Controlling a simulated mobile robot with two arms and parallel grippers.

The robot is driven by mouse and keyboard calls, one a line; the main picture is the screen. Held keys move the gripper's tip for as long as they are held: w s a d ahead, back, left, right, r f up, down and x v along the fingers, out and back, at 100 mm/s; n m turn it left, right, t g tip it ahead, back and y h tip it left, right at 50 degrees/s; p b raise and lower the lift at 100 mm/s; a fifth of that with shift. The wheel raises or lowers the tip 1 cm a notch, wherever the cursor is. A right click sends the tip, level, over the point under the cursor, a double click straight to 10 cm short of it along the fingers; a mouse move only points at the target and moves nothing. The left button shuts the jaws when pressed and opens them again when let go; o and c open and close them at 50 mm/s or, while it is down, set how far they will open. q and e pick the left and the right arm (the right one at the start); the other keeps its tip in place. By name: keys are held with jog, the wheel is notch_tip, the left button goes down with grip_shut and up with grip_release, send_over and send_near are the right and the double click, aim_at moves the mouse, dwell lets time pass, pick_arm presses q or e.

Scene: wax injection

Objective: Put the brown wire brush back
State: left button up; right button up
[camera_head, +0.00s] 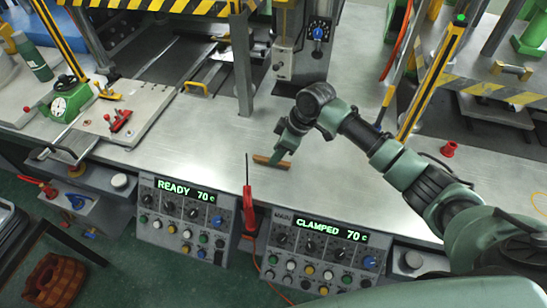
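The brown wire brush (271,162) shows as a short brown bar at the middle of the steel worktop, just behind the front edge. My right gripper (276,154) reaches down to it from the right arm, and its fingers appear closed around the brush. The fingertips are small and partly hidden by the gripper body. I cannot tell whether the brush touches the worktop or is held slightly above it. My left gripper is not in view.
A red pointed tool (248,206) stands upright at the front edge, between the READY panel (186,215) and the CLAMPED panel (318,256). A grey post (242,65) rises behind. A red knob (449,149) sits at right. Bare worktop lies left of the brush.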

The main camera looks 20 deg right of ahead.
jog(key=v, duration=0.8)
jog(key=shift+b, duration=0.45)
jog(key=shift+s+r, duration=0.1)
dwell(0.7)
